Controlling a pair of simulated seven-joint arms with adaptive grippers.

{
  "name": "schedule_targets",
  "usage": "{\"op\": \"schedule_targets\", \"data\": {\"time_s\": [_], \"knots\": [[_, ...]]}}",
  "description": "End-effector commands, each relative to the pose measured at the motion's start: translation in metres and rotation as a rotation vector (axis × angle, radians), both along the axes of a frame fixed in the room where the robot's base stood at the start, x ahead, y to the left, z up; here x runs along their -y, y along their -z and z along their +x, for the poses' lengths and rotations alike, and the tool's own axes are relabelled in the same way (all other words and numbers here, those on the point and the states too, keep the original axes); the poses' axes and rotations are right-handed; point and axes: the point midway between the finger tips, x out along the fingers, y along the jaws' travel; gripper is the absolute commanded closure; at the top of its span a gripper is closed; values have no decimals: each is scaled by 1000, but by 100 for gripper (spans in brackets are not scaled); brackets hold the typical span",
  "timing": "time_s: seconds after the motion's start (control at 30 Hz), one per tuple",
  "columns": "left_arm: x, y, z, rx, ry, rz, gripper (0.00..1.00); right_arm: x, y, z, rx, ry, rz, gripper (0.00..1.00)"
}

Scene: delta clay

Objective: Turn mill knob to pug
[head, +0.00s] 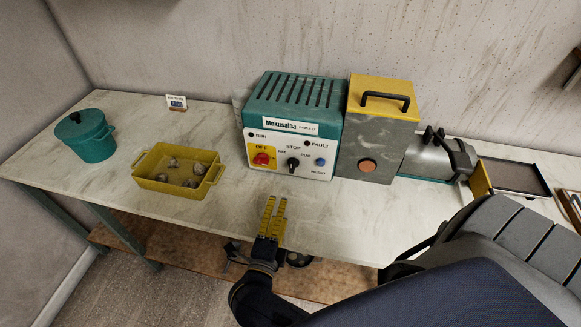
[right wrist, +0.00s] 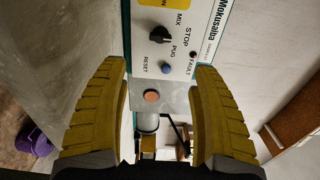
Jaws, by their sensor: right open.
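The mill's control box (head: 292,118) is teal with a white front panel and stands on the table. Its black mill knob (head: 293,163) sits low on the panel, between the labels MIX and PUG and below STOP. The knob also shows at the top of the right wrist view (right wrist: 159,34). I cannot tell for sure where its pointer aims. My right gripper (head: 275,200) is in front of and below the panel, apart from the knob. In the right wrist view its yellow fingers (right wrist: 160,75) are spread and empty. My left gripper is not in view.
A red OFF button (head: 261,159) on yellow is left of the knob and a blue RESET button (head: 320,162) right of it. A grey mill housing (head: 374,140) adjoins the box. A yellow tray (head: 178,199) and teal pot (head: 94,147) stand left.

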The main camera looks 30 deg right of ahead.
Motion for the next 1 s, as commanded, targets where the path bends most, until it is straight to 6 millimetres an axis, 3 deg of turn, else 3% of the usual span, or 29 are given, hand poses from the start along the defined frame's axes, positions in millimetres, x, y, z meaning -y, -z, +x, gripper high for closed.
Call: {"op": "schedule_targets", "data": {"time_s": [0.7,1.0], "knots": [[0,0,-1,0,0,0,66,85,-1,85,1,-1,-7,35],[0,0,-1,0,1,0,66,110,-1,111,1,-1,-5,35]]}}
